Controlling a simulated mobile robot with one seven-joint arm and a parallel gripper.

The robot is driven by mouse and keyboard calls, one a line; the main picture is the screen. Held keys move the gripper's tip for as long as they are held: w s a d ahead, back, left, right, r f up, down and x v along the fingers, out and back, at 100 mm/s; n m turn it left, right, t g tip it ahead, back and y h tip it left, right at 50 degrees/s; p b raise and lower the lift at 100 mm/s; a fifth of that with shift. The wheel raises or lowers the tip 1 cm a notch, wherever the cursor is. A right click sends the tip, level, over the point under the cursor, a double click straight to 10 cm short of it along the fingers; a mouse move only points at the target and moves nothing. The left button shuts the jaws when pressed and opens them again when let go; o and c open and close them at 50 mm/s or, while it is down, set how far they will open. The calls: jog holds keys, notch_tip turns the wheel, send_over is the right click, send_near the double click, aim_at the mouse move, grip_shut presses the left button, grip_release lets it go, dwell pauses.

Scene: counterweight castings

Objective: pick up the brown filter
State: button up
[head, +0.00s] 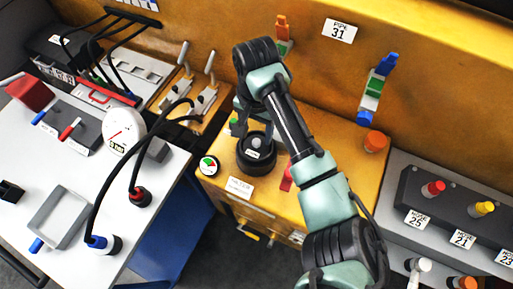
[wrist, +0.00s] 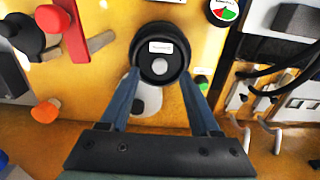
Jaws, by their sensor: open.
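No plainly brown filter shows. A round, nearly black cap-like part (head: 254,158) with a small white label and a grey centre knob stands on the yellow bench, behind a card that seems to read "FILTER". It also shows in the wrist view (wrist: 160,36), upper middle. My gripper (wrist: 160,74) is open, its two blue-grey fingers pointing at this part, with the tips by its lower left and right edges. I cannot tell whether they touch it. In the head view my arm covers part of the gripper, and the fingertips are not clear.
A red-handled part (wrist: 70,30) and an orange knob (wrist: 46,110) lie left in the wrist view. A green cap (wrist: 202,79) sits right of the fingers. A round gauge (head: 208,165) and the white card (head: 240,187) are near the bench front. Levers (head: 205,88) stand behind left.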

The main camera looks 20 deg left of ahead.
aim_at(256, 141)
jog(key=shift+f+p, duration=0.35)
jog(key=shift+f, duration=1.5)
grip_shut()
jog(key=shift+w, duration=0.1)
